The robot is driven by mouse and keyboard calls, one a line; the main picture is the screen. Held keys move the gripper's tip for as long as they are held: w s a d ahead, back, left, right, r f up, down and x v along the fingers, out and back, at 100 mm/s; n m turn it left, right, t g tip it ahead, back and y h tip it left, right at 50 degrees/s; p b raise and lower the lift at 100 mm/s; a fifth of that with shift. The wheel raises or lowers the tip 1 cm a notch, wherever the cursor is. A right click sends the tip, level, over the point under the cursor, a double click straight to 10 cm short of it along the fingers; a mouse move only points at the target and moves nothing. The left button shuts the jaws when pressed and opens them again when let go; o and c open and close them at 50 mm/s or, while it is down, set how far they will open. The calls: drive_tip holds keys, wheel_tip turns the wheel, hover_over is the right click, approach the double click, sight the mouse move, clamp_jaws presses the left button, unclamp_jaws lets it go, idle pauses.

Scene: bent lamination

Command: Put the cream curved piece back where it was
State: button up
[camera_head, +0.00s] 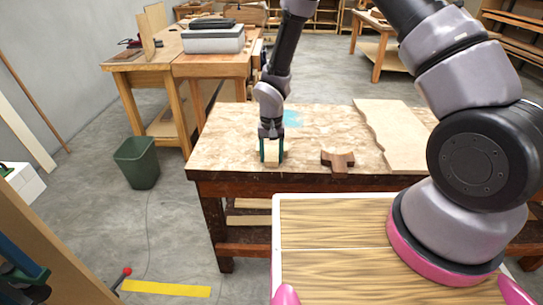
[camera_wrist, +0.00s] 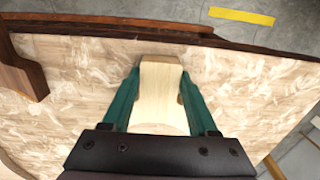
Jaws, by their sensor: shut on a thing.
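The cream curved piece (camera_head: 271,151) is between the green fingers of my gripper (camera_head: 271,150), near the front left of the worktable (camera_head: 225,150). My gripper is shut on it. In the wrist view the cream piece (camera_wrist: 160,92) lies between the two green fingers (camera_wrist: 160,95), over the mottled tabletop, close to the front edge. I cannot tell whether it touches the tabletop. A brown curved wooden piece (camera_head: 338,160) stands on the table to the right of my gripper. It partly shows at the left of the wrist view (camera_wrist: 22,70).
A pale wavy-edged board (camera_head: 393,135) lies on the table's right side. A light blue patch (camera_head: 292,117) marks the top behind my gripper. A green bin (camera_head: 137,162) stands on the floor at left. The table's left end is clear.

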drive_tip(key=shift+f, duration=0.15)
drive_tip(key=o, duration=1.4)
drive_tip(key=shift+c, duration=0.2)
wheel_tip(320, 180, up, 12)
wheel_tip(320, 180, up, 11)
drive_tip(key=t, duration=0.1)
hover_over(272, 158)
drive_tip(key=w+d, duration=0.2)
drive_tip(key=d, duration=0.4)
drive_tip(key=s+d+r+m+t, duration=0.2)
drive_tip(key=s+d+r, duration=0.1)
drive_tip(key=d+r, duration=0.65)
drive_tip(key=s+d+r+m+t+y, duration=0.1)
drive_tip(key=s+d+r+t, duration=0.1)
drive_tip(key=s+d+r, duration=0.2)
drive_tip(key=s+d+r+t+y, duration=0.1)
drive_tip(key=s+d+r, duration=0.4)
drive_tip(key=s+r, duration=0.5)
drive_tip(key=shift+s+d+r+m+t, duration=0.2)
drive_tip(key=shift+s+r+m+t, duration=0.2)
drive_tip(key=shift+s+t, duration=0.25)
